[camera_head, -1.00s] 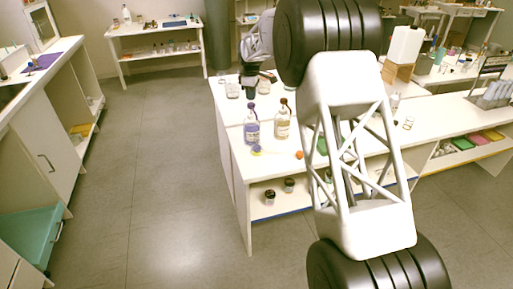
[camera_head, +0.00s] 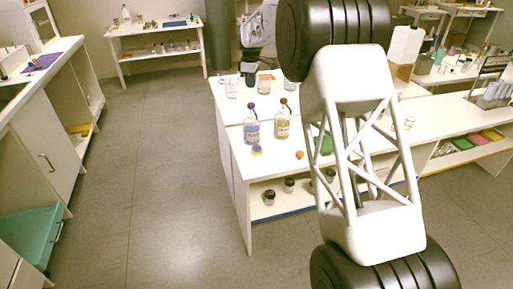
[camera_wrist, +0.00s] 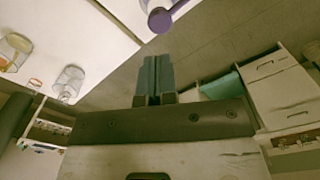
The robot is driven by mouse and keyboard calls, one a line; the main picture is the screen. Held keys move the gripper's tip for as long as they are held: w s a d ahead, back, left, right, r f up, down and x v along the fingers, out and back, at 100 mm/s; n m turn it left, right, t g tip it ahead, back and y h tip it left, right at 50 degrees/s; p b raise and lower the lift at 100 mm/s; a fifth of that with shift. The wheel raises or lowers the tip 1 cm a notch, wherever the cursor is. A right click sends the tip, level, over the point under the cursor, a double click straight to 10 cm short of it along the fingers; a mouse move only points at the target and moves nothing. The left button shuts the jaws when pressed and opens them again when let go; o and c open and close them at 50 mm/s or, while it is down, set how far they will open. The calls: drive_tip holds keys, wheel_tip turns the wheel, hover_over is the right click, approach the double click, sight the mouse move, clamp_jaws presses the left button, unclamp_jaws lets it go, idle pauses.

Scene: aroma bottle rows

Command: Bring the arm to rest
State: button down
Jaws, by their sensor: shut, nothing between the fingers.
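My gripper (camera_wrist: 155,78) shows in the wrist view with its two grey fingers together and nothing between them. In the head view my white lattice arm link with black joints crosses the right half, and a more distant part of my arm hangs above the back of the white bench (camera_head: 226,133). The fingers are hard to make out there. A purple-labelled bottle (camera_head: 252,131) and a yellowish bottle (camera_head: 282,126) stand upright on the bench, clear of the arm. A purple round-ended object (camera_wrist: 160,19) lies beyond the fingertips in the wrist view.
Glass beakers (camera_head: 232,88) stand at the bench's back; one glass vessel also shows in the wrist view (camera_wrist: 69,83). An orange item (camera_head: 299,155) lies near the front. Small dark-capped jars (camera_head: 269,197) sit on the lower shelf. The floor (camera_head: 160,170) left of the bench is free.

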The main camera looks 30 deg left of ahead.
drive_tip(key=shift+d+r, duration=0.1)
drive_tip(key=shift+r, duration=0.1)
idle(0.5)
